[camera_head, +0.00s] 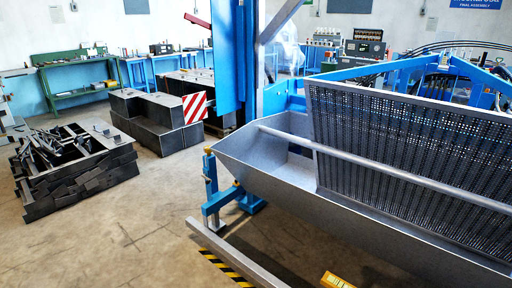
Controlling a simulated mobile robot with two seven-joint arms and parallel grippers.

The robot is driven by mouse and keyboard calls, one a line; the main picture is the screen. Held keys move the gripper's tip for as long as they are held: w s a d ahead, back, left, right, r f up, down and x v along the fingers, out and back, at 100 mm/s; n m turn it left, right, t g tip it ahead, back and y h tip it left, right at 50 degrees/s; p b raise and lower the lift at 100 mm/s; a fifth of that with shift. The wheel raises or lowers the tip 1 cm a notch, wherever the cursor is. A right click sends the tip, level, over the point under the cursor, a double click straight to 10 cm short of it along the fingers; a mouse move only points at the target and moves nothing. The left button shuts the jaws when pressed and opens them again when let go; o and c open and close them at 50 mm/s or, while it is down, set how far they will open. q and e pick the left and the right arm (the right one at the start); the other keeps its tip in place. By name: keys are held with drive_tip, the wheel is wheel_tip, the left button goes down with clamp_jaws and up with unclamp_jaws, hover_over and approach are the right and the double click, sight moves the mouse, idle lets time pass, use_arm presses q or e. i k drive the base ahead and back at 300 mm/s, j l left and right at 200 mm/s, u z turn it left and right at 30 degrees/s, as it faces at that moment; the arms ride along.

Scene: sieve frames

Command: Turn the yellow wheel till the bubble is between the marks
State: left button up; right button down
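I cannot make out a yellow wheel, a bubble or its marks in the head view. A yellow part (337,281) shows at the bottom edge, cut off by the frame; I cannot tell what it is. Small yellow pieces sit on the blue support leg (211,180) under the left end of a grey metal trough (245,160). A perforated sieve panel (410,150) stands in the trough, with a grey bar (380,176) running across in front. Neither of my grippers is in view.
A grey beam (230,252) lies low in front of the trough, near yellow-black floor striping (222,268). Dark metal scrap (75,170) and dark blocks (160,120) stand at left. A red-white striped board (195,108) is by the blocks. Concrete floor at lower left is clear.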

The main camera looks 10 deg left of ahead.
sight(207, 149)
drive_tip(key=i+j+z, duration=0.15)
drive_tip(key=z, duration=0.2)
drive_tip(key=i+j+z, duration=0.15)
drive_tip(key=j+z, duration=0.25)
drive_tip(key=i+j+z, duration=0.15)
drive_tip(key=j+z, duration=0.2)
drive_tip(key=j, duration=0.4)
drive_tip(key=i+j+z, duration=0.1)
drive_tip(key=j+z, duration=0.25)
drive_tip(key=j, duration=0.4)
drive_tip(key=j+z, duration=0.2)
drive_tip(key=j, duration=2.8)
drive_tip(key=i, duration=0.4)
